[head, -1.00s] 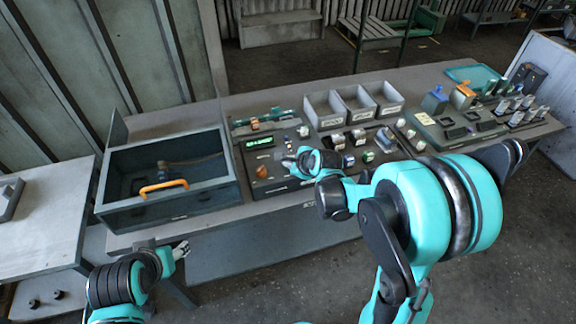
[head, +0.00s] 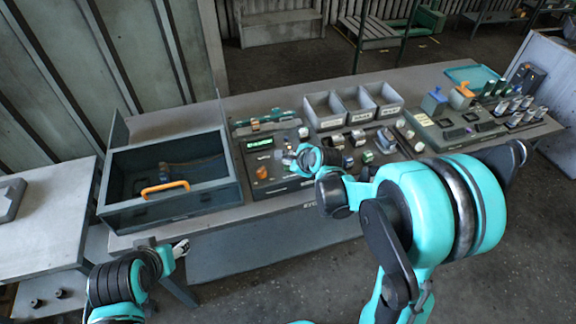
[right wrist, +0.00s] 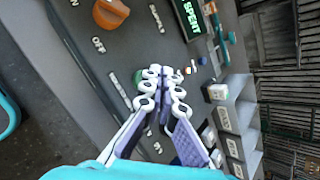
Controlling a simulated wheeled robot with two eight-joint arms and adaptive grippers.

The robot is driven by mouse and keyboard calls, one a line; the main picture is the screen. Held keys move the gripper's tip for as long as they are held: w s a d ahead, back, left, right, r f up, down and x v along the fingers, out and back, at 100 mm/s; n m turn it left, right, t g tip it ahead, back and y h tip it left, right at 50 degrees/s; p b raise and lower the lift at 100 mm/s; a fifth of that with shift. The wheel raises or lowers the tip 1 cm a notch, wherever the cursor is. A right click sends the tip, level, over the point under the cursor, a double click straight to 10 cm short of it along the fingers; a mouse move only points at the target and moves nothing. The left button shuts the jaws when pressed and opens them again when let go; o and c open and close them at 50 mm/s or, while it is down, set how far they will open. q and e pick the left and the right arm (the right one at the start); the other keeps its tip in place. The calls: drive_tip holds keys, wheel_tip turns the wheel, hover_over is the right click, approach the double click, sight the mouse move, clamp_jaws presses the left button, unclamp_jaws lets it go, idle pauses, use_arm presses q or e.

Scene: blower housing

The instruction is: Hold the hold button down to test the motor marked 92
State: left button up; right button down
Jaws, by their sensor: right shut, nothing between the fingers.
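The dark control panel (head: 280,182) sits on the bench, with a lit green display (head: 260,143) and an orange knob (head: 262,172). In the right wrist view the display (right wrist: 190,18) and knob (right wrist: 110,12) show at the top. My right gripper (head: 288,161) is over the panel, right of the knob. In the right wrist view its fingertips (right wrist: 166,72) are together and empty, close to the panel face. A small green part (right wrist: 138,76) shows beside them; contact cannot be told. The hold button's label and the motor number 92 are not readable. My left gripper (head: 181,248) is in front of the bench.
An open dark box (head: 212,192) with an orange handle (head: 165,188) stands left of the panel. Pale bins (head: 323,108) are behind it, and a tray of small parts (head: 385,155) lies to the right. A rack of parts (head: 478,138) fills the bench's right end.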

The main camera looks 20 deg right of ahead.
wheel_tip(320, 180, up, 5)
drive_tip(key=p, duration=0.4)
use_arm(q)
wheel_tip(320, 180, up, 4)
drive_tip(key=shift+f, duration=0.1)
wheel_tip(320, 180, down, 7)
drive_tip(key=b, duration=0.7)
drive_tip(key=shift+f, duration=0.2)
use_arm(e)
drive_tip(key=s+f+n+g+h, duration=0.1)
drive_tip(key=s+n+g+h, duration=0.1)
drive_tip(key=s+n, duration=2.2)
drive_tip(key=shift+s+f, duration=0.25)
drive_tip(key=shift+s, duration=0.25)
use_arm(q)
drive_tip(key=shift+c, duration=0.4)
